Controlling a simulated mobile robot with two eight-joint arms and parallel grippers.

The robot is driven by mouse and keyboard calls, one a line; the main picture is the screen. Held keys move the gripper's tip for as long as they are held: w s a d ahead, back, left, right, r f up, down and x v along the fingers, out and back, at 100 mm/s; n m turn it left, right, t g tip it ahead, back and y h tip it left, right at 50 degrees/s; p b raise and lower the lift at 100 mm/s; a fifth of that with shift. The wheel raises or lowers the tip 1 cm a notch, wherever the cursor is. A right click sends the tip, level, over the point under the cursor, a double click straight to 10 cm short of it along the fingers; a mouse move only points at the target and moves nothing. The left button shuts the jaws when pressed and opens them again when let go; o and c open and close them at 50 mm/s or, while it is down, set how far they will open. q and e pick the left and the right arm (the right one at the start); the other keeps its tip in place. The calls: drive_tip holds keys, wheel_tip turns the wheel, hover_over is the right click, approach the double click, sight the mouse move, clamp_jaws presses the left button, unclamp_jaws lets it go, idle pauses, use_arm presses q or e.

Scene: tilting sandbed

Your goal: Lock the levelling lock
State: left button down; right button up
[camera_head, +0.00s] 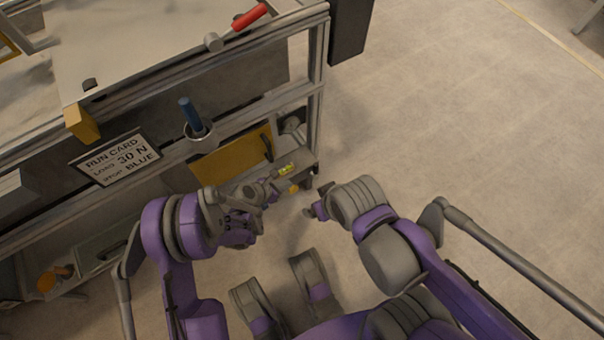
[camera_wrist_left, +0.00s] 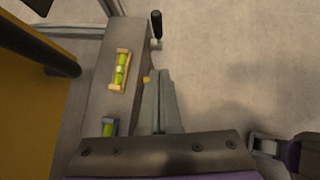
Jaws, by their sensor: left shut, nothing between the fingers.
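A grey beam carries a spirit level (camera_wrist_left: 120,70) with a green vial in a tan frame, which also shows in the head view (camera_head: 286,169). A second green vial (camera_wrist_left: 109,127) sits lower on the beam. A black-handled lever (camera_wrist_left: 156,27) stands at the beam's far end. A small orange knob (camera_wrist_left: 146,79) sticks out of the beam's right side. I cannot tell for sure which part is the levelling lock. My left gripper (camera_wrist_left: 163,84) is shut and empty, beside the beam close to the orange knob. My right gripper (camera_head: 314,208) is to the right, its jaws unclear.
The sandbed frame (camera_head: 200,75) fills the upper left, with a red-handled tool (camera_head: 248,18) on top. A run card (camera_head: 115,158), a blue-handled item in a cup (camera_head: 191,114) and a yellow panel (camera_head: 235,157) are on its front. Floor at right is clear.

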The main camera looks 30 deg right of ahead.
idle(0.3)
use_arm(q)
drive_tip(key=b, duration=0.4)
approach(314, 171)
drive_tip(key=shift+x, duration=3.2)
use_arm(e)
drive_tip(key=shift+s+x, duration=0.15)
drive_tip(key=shift+x, duration=0.6)
drive_tip(key=shift+s+x, duration=0.15)
drive_tip(key=shift+x, duration=0.65)
use_arm(q)
drive_tip(key=shift+a+f+p, duration=0.1)
drive_tip(key=shift+a+p, duration=0.1)
drive_tip(key=shift+p, duration=0.1)
use_arm(e)
drive_tip(key=shift+d, duration=0.1)
use_arm(q)
drive_tip(key=shift+d+y, duration=0.25)
drive_tip(key=shift+y, duration=0.05)
use_arm(e)
drive_tip(key=shift+d+r, duration=0.15)
drive_tip(key=shift+d, duration=0.4)
use_arm(q)
drive_tip(key=shift+d+p, duration=0.1)
drive_tip(key=shift+p, duration=0.25)
use_arm(e)
drive_tip(key=shift+d, duration=0.15)
